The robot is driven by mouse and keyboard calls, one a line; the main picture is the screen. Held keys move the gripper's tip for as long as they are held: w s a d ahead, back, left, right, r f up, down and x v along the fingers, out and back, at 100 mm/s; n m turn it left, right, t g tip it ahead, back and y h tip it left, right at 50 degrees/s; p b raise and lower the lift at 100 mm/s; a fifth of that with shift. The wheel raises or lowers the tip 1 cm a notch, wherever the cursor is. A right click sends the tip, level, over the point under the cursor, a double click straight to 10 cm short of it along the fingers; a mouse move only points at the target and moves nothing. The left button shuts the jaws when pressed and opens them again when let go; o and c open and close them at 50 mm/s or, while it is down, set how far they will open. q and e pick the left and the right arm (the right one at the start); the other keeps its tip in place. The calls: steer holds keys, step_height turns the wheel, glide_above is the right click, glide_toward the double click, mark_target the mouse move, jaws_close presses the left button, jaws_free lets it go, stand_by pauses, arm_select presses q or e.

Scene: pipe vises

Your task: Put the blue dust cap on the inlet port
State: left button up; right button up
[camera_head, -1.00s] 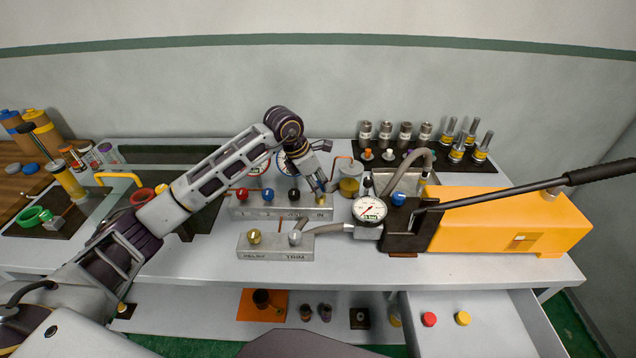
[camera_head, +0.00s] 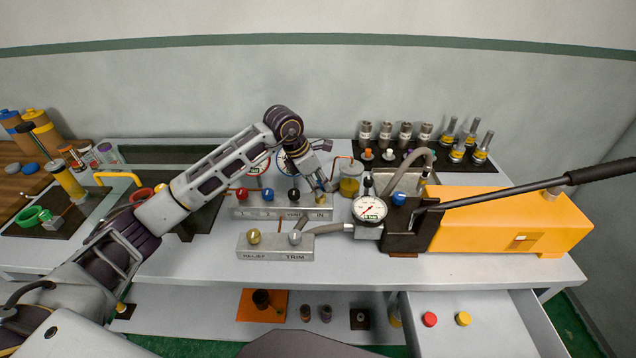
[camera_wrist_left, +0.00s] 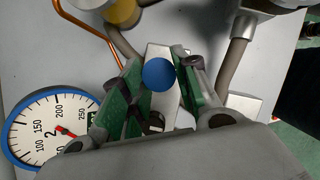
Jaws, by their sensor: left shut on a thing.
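My left gripper (camera_head: 328,184) hangs by the right end of the grey valve block (camera_head: 248,212). In the left wrist view, its green-padded fingers (camera_wrist_left: 160,72) are shut on the blue dust cap (camera_wrist_left: 159,75), which shows as a round blue face between the tips. The cap cannot be made out in the head view. The block carries red, blue and black knobs in a row, with a small light fitting at its right end beside my gripper. I cannot tell for certain which fitting is the inlet port. My right gripper is not in view.
A pressure gauge (camera_head: 369,209) and a yellow pump (camera_head: 510,222) with a long handle stand right of the block. A lower block (camera_head: 275,254) marked RELIEF and TRIM sits in front. An open drawer (camera_head: 500,342) holds a red cap (camera_head: 429,319) and a yellow cap (camera_head: 463,318).

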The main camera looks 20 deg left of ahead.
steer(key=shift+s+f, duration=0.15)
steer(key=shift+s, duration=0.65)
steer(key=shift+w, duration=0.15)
arm_select(q)
steer(key=shift+f+b, duration=0.15)
steer(key=shift+b, duration=0.15)
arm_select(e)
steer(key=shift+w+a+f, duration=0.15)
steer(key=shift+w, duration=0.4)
arm_select(q)
steer(key=shift+f, duration=0.1)
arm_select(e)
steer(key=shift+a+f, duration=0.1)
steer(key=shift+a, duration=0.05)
arm_select(q)
steer(key=shift+f, duration=0.2)
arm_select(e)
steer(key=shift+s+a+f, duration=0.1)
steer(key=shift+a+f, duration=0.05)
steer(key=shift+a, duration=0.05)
arm_select(q)
steer(key=shift+f+b, duration=0.4)
steer(key=shift+b, duration=0.15)
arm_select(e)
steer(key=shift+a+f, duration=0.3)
